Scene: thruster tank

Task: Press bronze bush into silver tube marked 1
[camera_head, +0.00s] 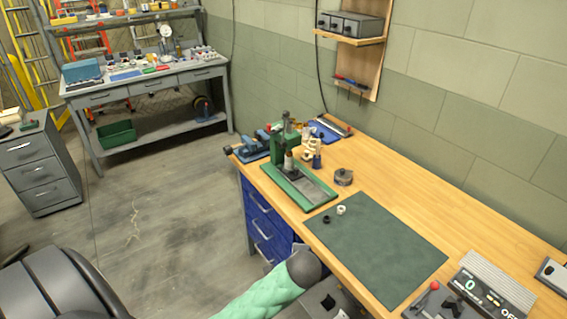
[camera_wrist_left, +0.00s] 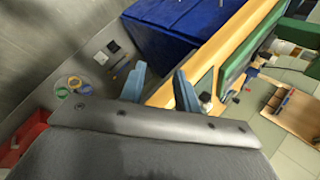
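A small whitish ring or tube (camera_head: 341,210) and a small dark ring (camera_head: 326,219) lie near the back left corner of the green mat (camera_head: 385,245). They are too small to read any mark, and I cannot make out a bronze colour on either. A green press (camera_head: 284,150) stands on the bench behind the mat, with a long grey base plate. My left gripper (camera_wrist_left: 160,67) shows in the left wrist view, its two blue fingers apart with nothing between them, beside the bench and apart from the mat's parts. My right gripper is not in view.
The wooden bench (camera_head: 420,200) runs along the wall with blue drawers (camera_head: 262,222) below. A round dark tin (camera_head: 343,176) and several small items stand near the press. A control box (camera_head: 470,285) sits at the bench's near right. The mat's middle is clear.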

